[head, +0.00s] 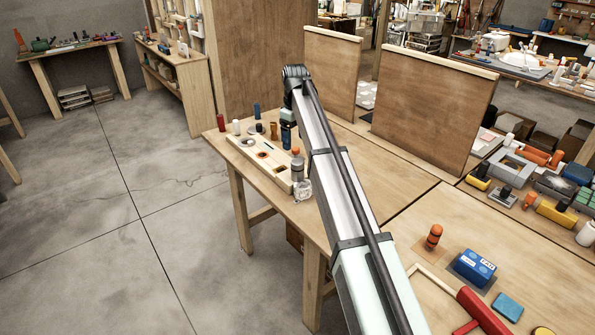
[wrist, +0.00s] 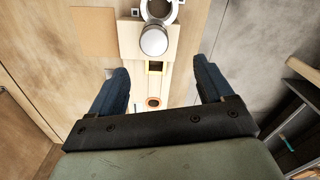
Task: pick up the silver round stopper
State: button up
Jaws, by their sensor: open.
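A silver round piece (wrist: 153,40) with a pale flat top shows in the wrist view, ahead of the fingers and about midway between them; it looks like the stopper. A silver cylinder (head: 297,170) on the wooden block in the head view appears to be the same piece. My gripper (wrist: 160,70) is open, with its two blue fingers wide apart and nothing between them. The silver piece lies beyond the fingertips and is not touched. In the head view my gripper end (head: 287,132) is dark and partly hidden by my arm.
The wooden block (head: 262,168) has several recesses and small pieces along it. A pale ring-shaped part (wrist: 160,8) adjoins the silver piece. A blue cylinder (head: 256,110) and a red cylinder (head: 221,123) stand at the bench's far end. A wooden partition (head: 332,75) rises behind.

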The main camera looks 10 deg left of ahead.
aim_at(298, 169)
notch_tip(298, 169, down, 8)
jog(key=shift+d+f, duration=0.1)
jog(key=shift+d, duration=0.05)
jog(key=shift+w+d+f, duration=0.15)
jog(key=shift+f, duration=1.2)
jog(key=shift+w+d+f, duration=0.1)
jog(key=shift+w+f, duration=0.05)
jog(key=shift+f, duration=1.2)
jog(key=c, duration=1.3)
